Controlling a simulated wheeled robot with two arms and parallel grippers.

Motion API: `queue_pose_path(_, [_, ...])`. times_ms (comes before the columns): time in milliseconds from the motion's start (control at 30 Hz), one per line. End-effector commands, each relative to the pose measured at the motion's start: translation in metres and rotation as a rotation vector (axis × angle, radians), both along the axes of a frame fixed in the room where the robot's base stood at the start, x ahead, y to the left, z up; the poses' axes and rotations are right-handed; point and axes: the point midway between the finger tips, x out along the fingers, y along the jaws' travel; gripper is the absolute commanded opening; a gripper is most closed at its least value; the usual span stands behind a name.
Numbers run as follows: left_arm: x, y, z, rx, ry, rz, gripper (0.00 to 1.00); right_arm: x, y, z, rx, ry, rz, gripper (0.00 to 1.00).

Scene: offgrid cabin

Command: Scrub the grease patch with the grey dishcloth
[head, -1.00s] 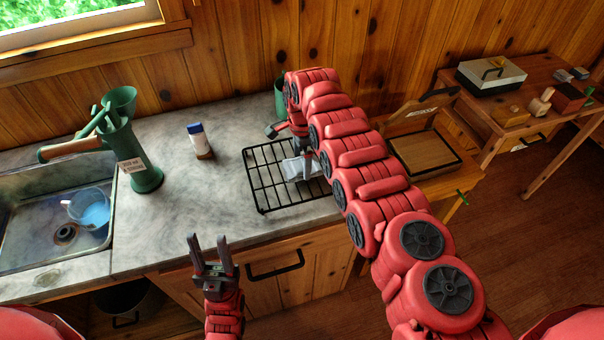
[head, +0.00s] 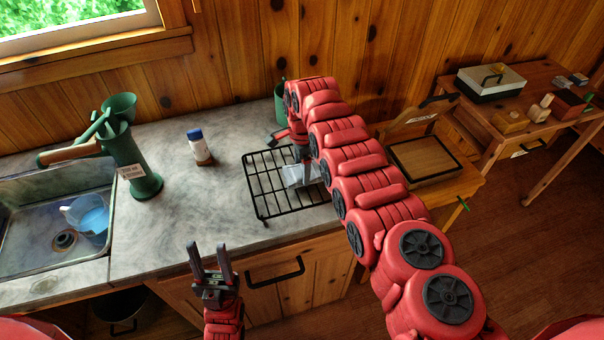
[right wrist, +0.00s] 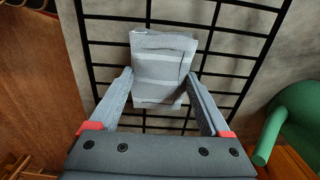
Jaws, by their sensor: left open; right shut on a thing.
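The grey dishcloth (right wrist: 160,68) is folded, with paler stripes. In the right wrist view it sits between the fingertips of my right gripper (right wrist: 158,90), which is shut on it. In the head view the dishcloth (head: 302,174) shows at the black wire rack (head: 262,187), partly hidden by my right arm. I cannot tell whether it rests on the bars or is just above them. My left gripper (head: 212,262) is open and empty, in front of the counter edge. I cannot pick out the grease patch on the mottled grey counter.
A blue-capped bottle (head: 200,147) and a green hand pump (head: 130,160) stand on the counter (head: 215,205). The sink at left holds a blue-tinted jug (head: 88,213). A green container (head: 280,100) stands behind the rack. The counter between pump and rack is mostly clear.

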Motion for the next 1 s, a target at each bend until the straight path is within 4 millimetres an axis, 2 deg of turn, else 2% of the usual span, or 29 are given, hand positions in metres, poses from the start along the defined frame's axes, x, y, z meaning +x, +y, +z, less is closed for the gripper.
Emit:
queue_pose_path(300, [0.0,0.0,0.023,0.0,0.0,0.0,0.47,0.0,0.0,0.025,0.0,0.0,0.0,0.03])
queue_pose_path(700, [0.0,0.0,0.037,0.0,0.0,0.0,0.47,0.001,0.0,0.057,0.001,-0.003,0.0,0.03])
queue_pose_path(1000, [0.0,0.0,0.037,0.0,0.0,0.0,0.47,0.0,0.0,0.06,0.0,0.001,0.0,0.03])
